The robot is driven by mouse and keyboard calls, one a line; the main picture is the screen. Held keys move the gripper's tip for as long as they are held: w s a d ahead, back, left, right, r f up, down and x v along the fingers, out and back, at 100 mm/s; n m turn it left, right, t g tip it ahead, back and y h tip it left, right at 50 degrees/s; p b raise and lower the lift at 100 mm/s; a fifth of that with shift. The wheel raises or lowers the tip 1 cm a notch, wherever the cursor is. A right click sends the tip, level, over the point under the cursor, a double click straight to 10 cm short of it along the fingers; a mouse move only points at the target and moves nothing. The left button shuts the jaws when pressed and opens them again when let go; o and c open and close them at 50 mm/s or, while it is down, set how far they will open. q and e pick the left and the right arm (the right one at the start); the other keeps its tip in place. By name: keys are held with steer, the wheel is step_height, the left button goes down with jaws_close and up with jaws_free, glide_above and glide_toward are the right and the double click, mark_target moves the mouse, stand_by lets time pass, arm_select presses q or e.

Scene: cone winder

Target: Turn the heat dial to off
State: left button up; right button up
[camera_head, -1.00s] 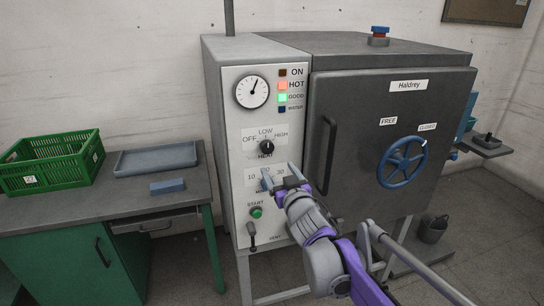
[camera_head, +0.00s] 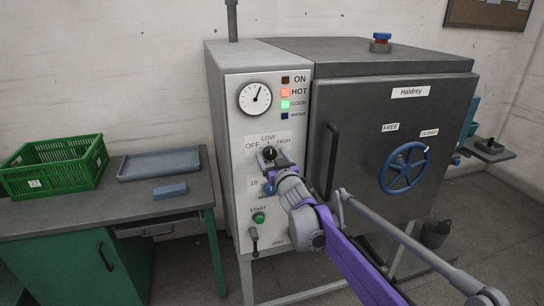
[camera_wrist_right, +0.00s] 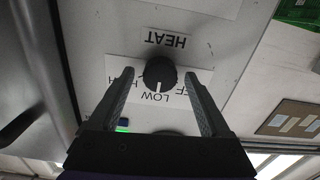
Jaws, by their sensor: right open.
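The heat dial (camera_head: 269,152) is a black round knob on the pale front panel, under the labels OFF, LOW and HIGH. In the right wrist view the dial (camera_wrist_right: 157,74) appears upside down, and its white mark points at LOW. My right gripper (camera_head: 273,160) is open at the dial. In the wrist view its two fingers (camera_wrist_right: 159,76) lie on either side of the knob, with gaps showing; I cannot tell how deep they reach around it. The gripper hides part of the panel below the dial. My left gripper is not in view.
A second, blue knob (camera_head: 269,189) and a green start button (camera_head: 258,218) sit below the dial. A dark door handle (camera_head: 332,160) stands out to the right. A gauge (camera_head: 255,98) and indicator lamps are above. A bench (camera_head: 130,213) with a green crate (camera_head: 52,164) is at left.

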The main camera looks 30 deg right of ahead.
steer(key=shift+c, duration=0.3)
jaws_close()
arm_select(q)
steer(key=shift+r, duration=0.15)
arm_select(e)
steer(key=shift+n, duration=0.4)
steer(key=n+p, duration=0.2)
steer(key=n, duration=0.3)
steer(key=shift+n, duration=0.3)
arm_select(q)
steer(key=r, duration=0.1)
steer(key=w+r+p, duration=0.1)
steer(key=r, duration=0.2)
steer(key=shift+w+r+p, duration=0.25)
steer(key=shift+p, duration=0.1)
arm_select(e)
steer(key=n, duration=0.5)
steer(key=shift+n, duration=0.4)
steer(key=shift+o, duration=0.3)
jaws_free()
steer(key=shift+a, duration=0.1)
